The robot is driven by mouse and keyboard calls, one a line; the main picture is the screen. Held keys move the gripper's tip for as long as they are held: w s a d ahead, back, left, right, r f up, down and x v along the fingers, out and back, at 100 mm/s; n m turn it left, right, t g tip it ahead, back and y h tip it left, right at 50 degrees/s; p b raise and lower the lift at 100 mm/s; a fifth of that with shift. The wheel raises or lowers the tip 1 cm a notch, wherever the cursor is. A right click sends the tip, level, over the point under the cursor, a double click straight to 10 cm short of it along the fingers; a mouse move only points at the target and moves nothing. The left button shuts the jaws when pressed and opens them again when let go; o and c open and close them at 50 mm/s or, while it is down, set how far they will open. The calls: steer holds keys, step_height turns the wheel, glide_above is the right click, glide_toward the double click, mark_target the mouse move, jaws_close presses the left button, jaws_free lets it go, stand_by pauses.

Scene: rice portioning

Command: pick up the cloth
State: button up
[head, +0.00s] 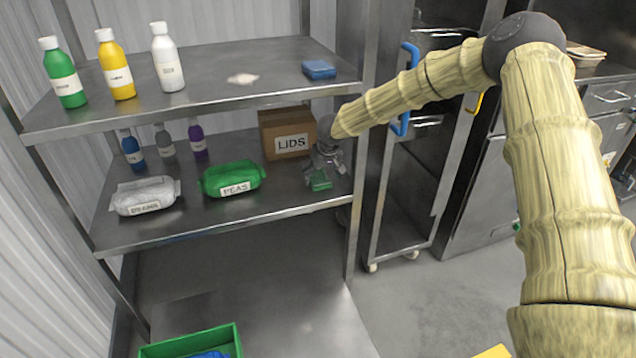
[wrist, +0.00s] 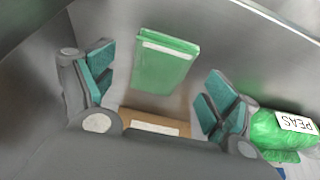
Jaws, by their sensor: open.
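A folded green cloth (head: 320,183) with a pale stripe lies on the middle shelf near its right end. In the wrist view the green cloth (wrist: 164,66) lies flat on the metal between my two fingers, a little beyond them. My gripper (head: 324,170) is open and points down just above the cloth, with nothing in it. The wrist view shows its teal finger pads (wrist: 157,84) spread wide at either side. I cannot tell the exact gap between fingertips and cloth. A folded blue item (head: 319,69), a cloth or sponge, lies on the top shelf.
A cardboard box marked LIDS (head: 286,135) stands close behind left of my gripper. A green PEAS bag (head: 232,178) lies left of the cloth. The top shelf (head: 205,100) is overhead, and a metal post (head: 356,220) stands at right.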

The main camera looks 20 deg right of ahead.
steer(key=x, duration=0.3)
steer(key=shift+r, duration=0.15)
steer(key=c, duration=1.1)
steer(key=shift+r, duration=0.4)
step_height(320, 180, up, 3)
steer(key=shift+p, duration=0.5)
steer(key=s, duration=0.5)
steer(key=s+p, duration=0.1)
steer(key=s, duration=0.4)
steer(key=s+r, duration=0.1)
steer(key=s, duration=0.5)
steer(key=shift+d+r+p, duration=0.1)
steer(key=shift+d+p, duration=0.2)
